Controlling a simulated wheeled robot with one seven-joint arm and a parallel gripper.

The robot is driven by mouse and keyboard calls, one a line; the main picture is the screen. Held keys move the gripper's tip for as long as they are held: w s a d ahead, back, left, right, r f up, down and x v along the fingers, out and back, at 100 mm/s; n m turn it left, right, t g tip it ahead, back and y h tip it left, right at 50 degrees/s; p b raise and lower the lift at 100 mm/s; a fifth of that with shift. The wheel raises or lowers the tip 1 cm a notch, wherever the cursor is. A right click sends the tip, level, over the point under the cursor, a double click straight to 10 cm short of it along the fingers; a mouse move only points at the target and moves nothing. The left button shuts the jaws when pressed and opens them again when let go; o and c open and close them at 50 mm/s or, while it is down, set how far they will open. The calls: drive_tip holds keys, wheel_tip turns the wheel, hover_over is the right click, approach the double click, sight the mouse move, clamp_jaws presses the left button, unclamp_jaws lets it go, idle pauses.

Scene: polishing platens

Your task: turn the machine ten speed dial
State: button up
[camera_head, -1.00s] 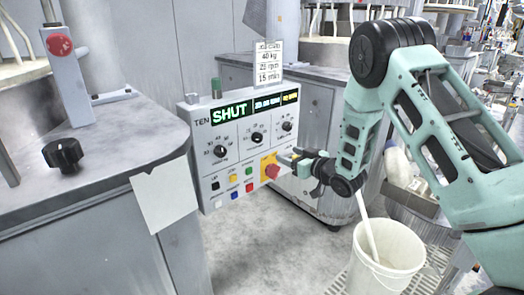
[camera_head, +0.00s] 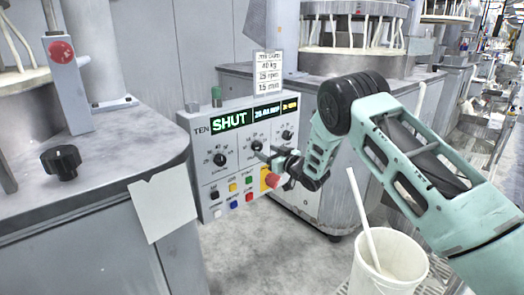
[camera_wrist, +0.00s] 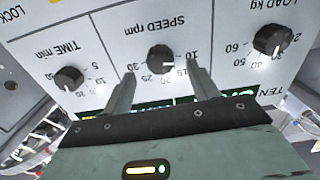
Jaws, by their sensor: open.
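The machine ten control panel (camera_head: 205,175) is a pale box marked TEN, with a lit display reading SHUT. The speed dial (camera_head: 257,146) is a black knob in the middle of its row of three. In the wrist view, upside down, the speed dial (camera_wrist: 160,58) sits under the label SPEED rpm, its white mark near 20. My gripper (camera_head: 264,154) is open in front of the panel. In the wrist view my gripper (camera_wrist: 163,74) has one finger on each side of the speed dial; I cannot tell whether they touch it.
The load dial (camera_wrist: 272,40) and time dial (camera_wrist: 69,78) flank the speed dial. A red stop button (camera_head: 271,180) and several coloured buttons sit below. A white bucket (camera_head: 390,262) with a stick stands at the lower right. A bench with a black knob (camera_head: 61,162) is at left.

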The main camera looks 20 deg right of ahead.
sight(259, 148)
drive_tip(key=shift+x, duration=1.75)
drive_tip(key=c, duration=1)
